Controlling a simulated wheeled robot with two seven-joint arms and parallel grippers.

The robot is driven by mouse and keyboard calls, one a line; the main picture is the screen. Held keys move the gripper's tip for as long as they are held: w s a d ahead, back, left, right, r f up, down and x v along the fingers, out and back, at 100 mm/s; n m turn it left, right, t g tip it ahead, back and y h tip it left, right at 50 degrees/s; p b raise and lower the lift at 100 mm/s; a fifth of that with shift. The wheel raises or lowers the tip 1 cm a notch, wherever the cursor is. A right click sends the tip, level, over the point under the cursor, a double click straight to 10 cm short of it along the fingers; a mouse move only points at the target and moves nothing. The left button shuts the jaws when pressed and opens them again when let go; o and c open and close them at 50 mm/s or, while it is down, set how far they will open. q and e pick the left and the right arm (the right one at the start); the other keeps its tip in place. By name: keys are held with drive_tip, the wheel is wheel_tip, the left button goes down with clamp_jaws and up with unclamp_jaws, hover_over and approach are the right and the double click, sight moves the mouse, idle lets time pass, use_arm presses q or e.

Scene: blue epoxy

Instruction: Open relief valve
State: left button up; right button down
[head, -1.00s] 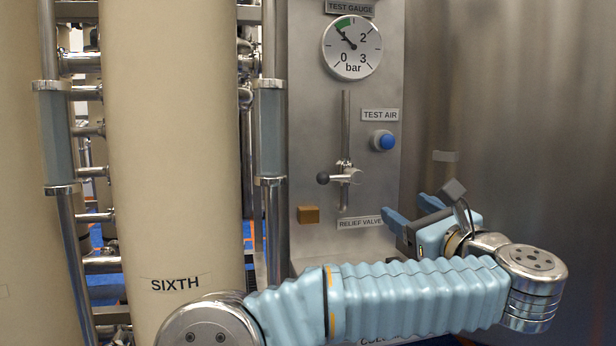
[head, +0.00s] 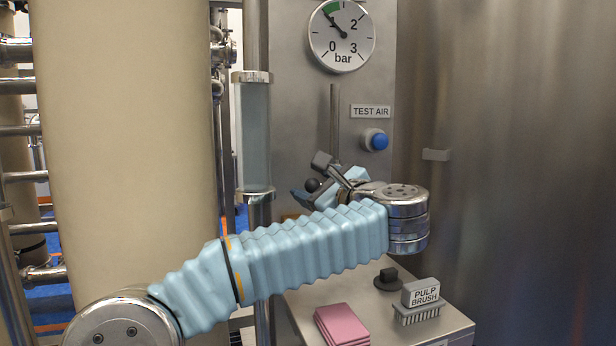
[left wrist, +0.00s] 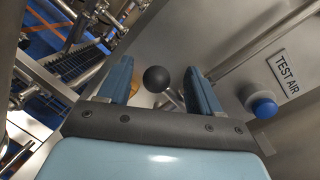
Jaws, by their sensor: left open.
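The relief valve has a lever with a dark ball knob (left wrist: 156,79), which shows between my left gripper's fingers in the left wrist view. The knob is also partly visible in the head view (head: 312,185). My left gripper (left wrist: 160,82) is open, with one blue finger on each side of the knob and clear gaps to it. In the head view my left gripper (head: 312,190) and arm hide most of the valve body. The valve's vertical pipe (head: 334,125) rises above it. My right gripper is not in view.
A blue test air button (head: 376,140) sits right of the pipe, below a gauge (head: 342,36). Below my arm, a ledge holds pink pads (head: 341,325), a pulp brush (head: 420,301) and a small dark object (head: 388,279). A tan column (head: 125,150) stands left.

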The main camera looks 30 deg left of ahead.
use_arm(q)
drive_tip(key=shift+x, duration=1.4)
drive_tip(key=shift+f, duration=0.15)
clamp_jaws()
